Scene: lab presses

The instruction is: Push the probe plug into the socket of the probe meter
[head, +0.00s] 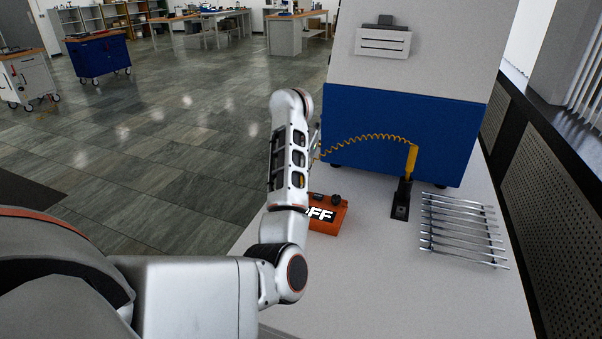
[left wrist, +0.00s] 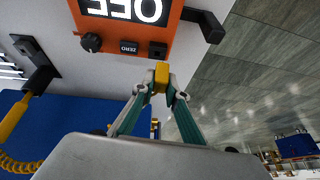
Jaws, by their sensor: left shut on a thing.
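The orange probe meter (head: 338,217) sits on the light bench with its display reading OFF, partly hidden by my left arm. The head view hides the fingers behind the arm. My right gripper is in neither view.
A coiled yellow cord (head: 362,137) runs from the yellow probe (head: 411,162) in its black stand (head: 400,200) towards my left arm. Several metal rods (head: 460,228) lie to the right. A blue and white machine (head: 400,130) stands behind. The front of the bench is clear.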

